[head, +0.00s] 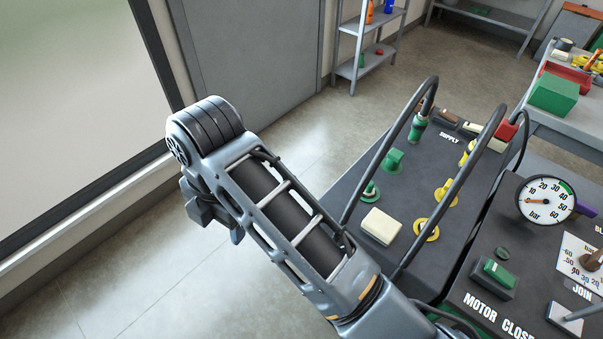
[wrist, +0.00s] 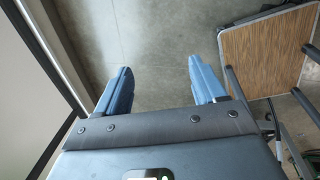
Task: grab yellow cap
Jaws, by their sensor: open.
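Several yellow fittings stand on the dark top of the cart (head: 345,178) in the head view. They are a yellow ring-like piece (head: 426,231), a yellow piece with a raised knob (head: 446,193) and a yellow piece (head: 467,152) partly behind the black rail. I cannot tell which of them is the yellow cap. My gripper (wrist: 160,70) shows in the wrist view with its two blue fingers wide apart. It is empty and points at bare floor. No yellow piece shows between or near the fingers.
Black hoop rails (head: 480,160) rise over the cart top. Green fittings (head: 392,160) and a cream block (head: 381,226) stand there too. A gauge (head: 546,200) is at the right. A wood-topped stand (wrist: 262,55) is right of my fingers. Floor at the left is clear.

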